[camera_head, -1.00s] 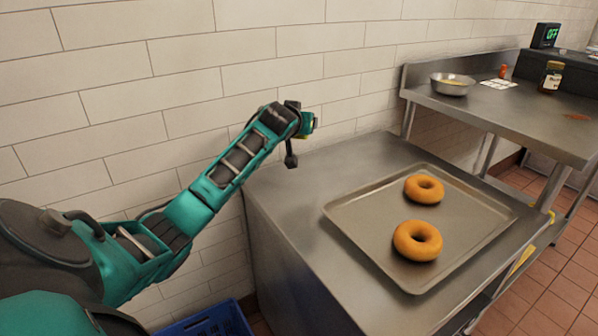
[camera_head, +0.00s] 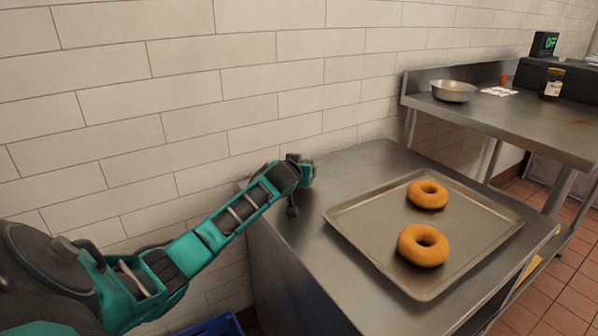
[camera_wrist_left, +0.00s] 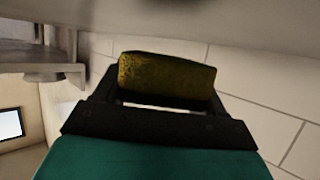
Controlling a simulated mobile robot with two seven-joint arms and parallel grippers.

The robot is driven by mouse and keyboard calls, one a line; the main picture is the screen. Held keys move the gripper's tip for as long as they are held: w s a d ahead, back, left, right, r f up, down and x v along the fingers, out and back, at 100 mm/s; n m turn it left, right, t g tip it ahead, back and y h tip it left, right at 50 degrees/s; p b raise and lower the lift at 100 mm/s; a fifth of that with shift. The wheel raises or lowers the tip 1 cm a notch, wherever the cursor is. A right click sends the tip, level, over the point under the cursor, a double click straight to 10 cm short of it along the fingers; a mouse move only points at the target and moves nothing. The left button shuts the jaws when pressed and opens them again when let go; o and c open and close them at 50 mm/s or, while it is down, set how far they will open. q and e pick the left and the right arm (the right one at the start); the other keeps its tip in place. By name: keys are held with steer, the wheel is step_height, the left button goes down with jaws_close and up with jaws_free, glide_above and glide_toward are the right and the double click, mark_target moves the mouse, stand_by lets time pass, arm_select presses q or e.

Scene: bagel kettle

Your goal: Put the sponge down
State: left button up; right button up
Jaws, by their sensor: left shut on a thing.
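The sponge (camera_wrist_left: 167,80) is a dark yellow block, seen in the left wrist view between my left gripper's fingers. My left gripper (camera_wrist_left: 165,102) is shut on it. In the head view my left gripper (camera_head: 303,172) is low over the back left corner of the steel table (camera_head: 290,240), left of the tray. The sponge is hidden there by the gripper. I cannot tell whether the sponge touches the table. My right gripper is in neither view.
A metal tray (camera_head: 376,258) with two bagels (camera_head: 428,194) fills much of the table. A higher steel table (camera_head: 500,115) at the right holds a metal bowl (camera_head: 454,92) and a jar (camera_head: 553,84). A tiled wall stands behind. A blue crate (camera_head: 215,326) is on the floor.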

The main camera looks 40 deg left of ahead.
arm_select(q)
steer(key=shift+f, duration=0.35)
steer(key=shift+s+d+f, duration=0.1)
steer(key=shift+s+f, duration=0.05)
steer(key=shift+f, duration=0.15)
steer(key=o, duration=1.1)
steer(key=shift+d+f, duration=0.1)
steer(key=shift+f, duration=0.05)
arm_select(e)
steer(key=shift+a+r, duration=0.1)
arm_select(q)
steer(key=p+v, duration=0.1)
steer(key=v, duration=0.3)
steer(key=r+p+v, duration=0.1)
steer(key=v, duration=0.3)
steer(key=p+v, duration=0.1)
steer(key=v, duration=0.3)
steer(key=shift+a+r, duration=0.25)
steer(key=shift+r, duration=0.1)
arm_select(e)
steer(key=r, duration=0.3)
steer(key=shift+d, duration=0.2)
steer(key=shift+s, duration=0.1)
